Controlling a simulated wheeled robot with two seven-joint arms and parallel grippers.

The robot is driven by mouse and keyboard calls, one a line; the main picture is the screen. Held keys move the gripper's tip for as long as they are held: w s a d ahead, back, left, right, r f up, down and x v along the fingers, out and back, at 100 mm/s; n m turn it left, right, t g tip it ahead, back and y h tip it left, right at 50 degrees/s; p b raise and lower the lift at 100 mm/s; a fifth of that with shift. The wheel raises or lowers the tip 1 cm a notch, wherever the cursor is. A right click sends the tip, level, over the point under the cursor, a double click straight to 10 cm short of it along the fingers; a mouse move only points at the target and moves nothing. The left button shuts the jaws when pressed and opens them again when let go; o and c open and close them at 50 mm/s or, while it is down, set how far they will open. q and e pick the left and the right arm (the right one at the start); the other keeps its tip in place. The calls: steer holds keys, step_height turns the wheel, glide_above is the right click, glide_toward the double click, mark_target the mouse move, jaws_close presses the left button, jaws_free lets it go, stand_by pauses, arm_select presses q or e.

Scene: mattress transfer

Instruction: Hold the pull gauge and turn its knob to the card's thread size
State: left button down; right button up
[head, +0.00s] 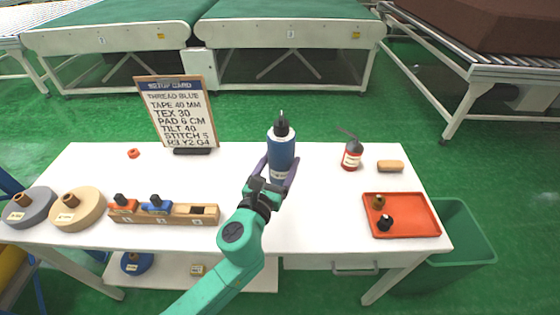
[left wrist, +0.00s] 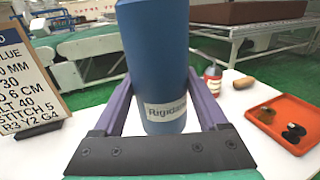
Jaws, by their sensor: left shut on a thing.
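A blue cylinder (head: 281,155) with a black top and a thin metal tip stands upright; I cannot tell whether it is the pull gauge. Its white label in the left wrist view (left wrist: 165,111) starts "Rigid". My left gripper (head: 268,178) is shut on its lower body, with purple fingers on both sides. I cannot tell whether its base touches the table. The black top is out of the left wrist view. The setup card (head: 178,110) stands at the back left; it reads THREAD BLUE and TEX 30. My right gripper is not in view.
On the white table (head: 330,220) are a red extinguisher-like bottle (head: 352,155), a tan block (head: 390,166), an orange tray (head: 410,229) with small brass and black parts, a wooden holder (head: 180,214), and two discs at left. A green bin (head: 468,235) stands right.

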mark_target(276, 180)
arm_select(q)
steer(key=shift+f+b, duration=1.1)
steer(key=shift+f, duration=0.2)
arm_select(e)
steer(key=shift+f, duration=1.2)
arm_select(q)
steer(key=shift+f+b, duration=0.65)
steer(key=shift+f, duration=0.05)
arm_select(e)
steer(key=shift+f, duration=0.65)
arm_select(q)
steer(key=shift+f+b, duration=4.55)
steer(key=shift+f, duration=0.6)
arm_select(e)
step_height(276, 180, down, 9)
arm_select(q)
steer(key=shift+r, duration=0.1)
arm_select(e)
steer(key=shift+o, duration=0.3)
